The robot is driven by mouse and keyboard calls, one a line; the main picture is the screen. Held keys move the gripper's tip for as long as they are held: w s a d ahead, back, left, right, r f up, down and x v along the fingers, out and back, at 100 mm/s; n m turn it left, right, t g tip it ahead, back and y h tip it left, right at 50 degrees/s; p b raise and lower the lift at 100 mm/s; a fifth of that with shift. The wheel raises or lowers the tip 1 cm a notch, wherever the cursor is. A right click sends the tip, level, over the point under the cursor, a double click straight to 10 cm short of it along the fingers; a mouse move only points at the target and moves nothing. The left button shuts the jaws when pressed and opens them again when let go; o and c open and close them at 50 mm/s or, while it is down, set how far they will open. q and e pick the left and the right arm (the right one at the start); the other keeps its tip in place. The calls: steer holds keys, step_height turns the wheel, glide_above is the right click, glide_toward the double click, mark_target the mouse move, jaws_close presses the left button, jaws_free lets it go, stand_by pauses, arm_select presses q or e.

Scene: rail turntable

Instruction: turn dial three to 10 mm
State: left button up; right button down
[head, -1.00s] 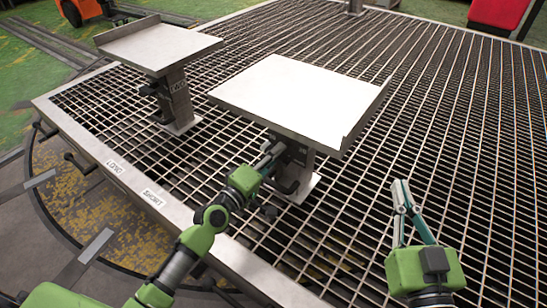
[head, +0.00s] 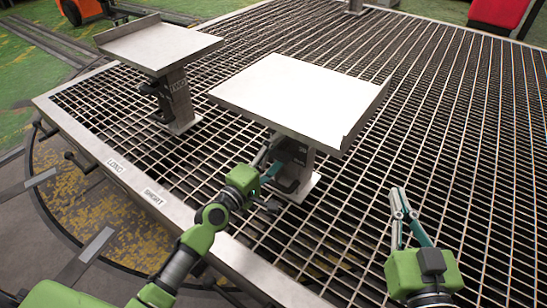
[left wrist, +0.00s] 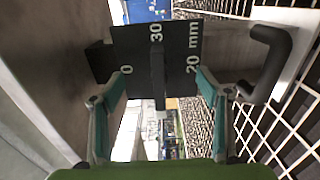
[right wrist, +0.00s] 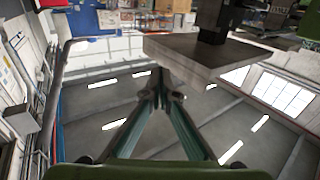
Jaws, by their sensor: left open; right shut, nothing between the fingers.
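In the left wrist view a dark dial plate (left wrist: 182,38) carries the white marks 0, 30 and 20 mm. A narrow dark bar (left wrist: 157,80) stands out at its middle. My left gripper (left wrist: 158,88) is open, with one finger on each side of the bar and visible gaps to it. In the head view my left gripper (head: 270,158) is at the post (head: 304,170) under the near plate (head: 300,98); the dial face is hidden there. The pointer's exact reading is unclear. My right gripper (head: 402,202) is shut and empty above the grating, away from the post.
A black bent handle (left wrist: 268,62) sits beside the dial, close to the right-hand finger. A second post (head: 178,100) with a tilted-edge plate (head: 160,45) stands farther left. The grating (head: 450,120) is clear at right. A pale frame edge (head: 100,160) has labels LONG and SHORT.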

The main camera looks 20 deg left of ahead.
mark_target(273, 157)
arm_select(q)
steer(key=shift+v, duration=3.25)
steer(key=shift+b+v, duration=0.3)
steer(key=shift+v, duration=0.95)
arm_select(e)
steer(key=shift+s+a+r+t+y, duration=0.1)
steer(key=shift+a+r+t+y, duration=0.1)
steer(key=shift+r+t, duration=0.45)
steer(key=shift+s+a+r+t+y, duration=0.1)
steer(key=shift+r+t+y, duration=0.15)
steer(key=shift+r, duration=0.8)
arm_select(q)
steer(key=shift+r, duration=0.1)
arm_select(e)
steer(key=shift+w, duration=0.1)
